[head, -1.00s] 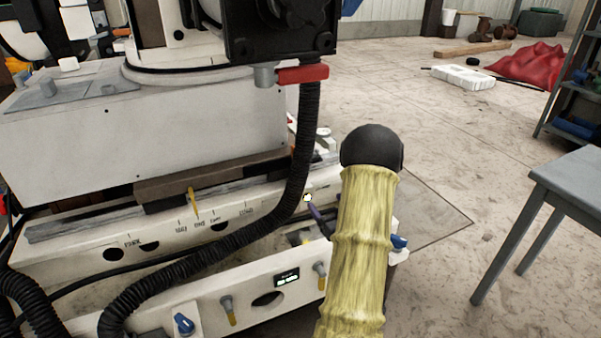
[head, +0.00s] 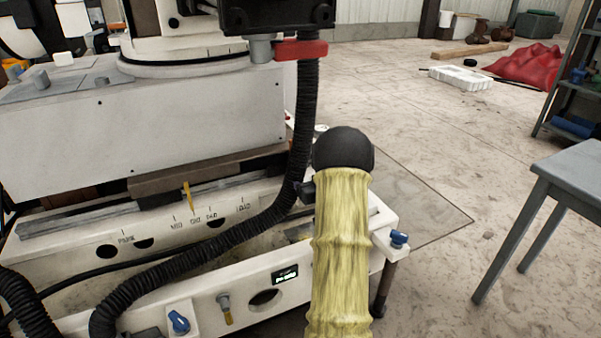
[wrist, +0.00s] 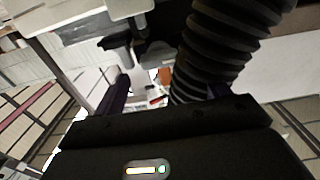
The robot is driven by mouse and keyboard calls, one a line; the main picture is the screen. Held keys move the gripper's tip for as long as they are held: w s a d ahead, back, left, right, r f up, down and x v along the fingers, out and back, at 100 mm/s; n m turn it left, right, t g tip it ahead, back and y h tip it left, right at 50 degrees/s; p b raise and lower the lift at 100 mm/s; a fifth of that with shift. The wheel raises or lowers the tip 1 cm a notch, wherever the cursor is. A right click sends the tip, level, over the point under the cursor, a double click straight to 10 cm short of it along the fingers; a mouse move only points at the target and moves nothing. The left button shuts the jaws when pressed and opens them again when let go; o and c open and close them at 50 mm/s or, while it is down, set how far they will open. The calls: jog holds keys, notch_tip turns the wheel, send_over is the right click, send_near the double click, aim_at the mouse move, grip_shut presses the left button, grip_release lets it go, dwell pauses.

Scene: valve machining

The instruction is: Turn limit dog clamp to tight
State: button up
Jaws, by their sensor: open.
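The machine's white front rail carries a marked scale (head: 195,221) with a yellow pointer (head: 187,195) above it. A grey-topped lever with a yellow end (head: 226,308) sits on the lower front panel. I cannot tell for certain which part is the limit dog clamp. My gripper (wrist: 168,86) is open in the wrist view, its dark fingers apart, with small red and orange parts beyond them. In the head view my yellow-sleeved arm hides most of the gripper; a dark bit shows left of the sleeve at the rail's right end.
A thick black ribbed hose (head: 297,150) hangs in front of the rail and passes close by my gripper in the wrist view (wrist: 215,50). Blue knobs (head: 179,321) (head: 398,239) and a small display (head: 285,275) are on the lower panel. A grey table (head: 570,180) stands right; floor between is clear.

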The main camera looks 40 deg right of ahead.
aim_at(300, 167)
jog(key=shift+b+x, duration=0.6)
jog(key=shift+x, duration=1.8)
jog(key=shift+c, duration=0.2)
jog(key=c, duration=0.9)
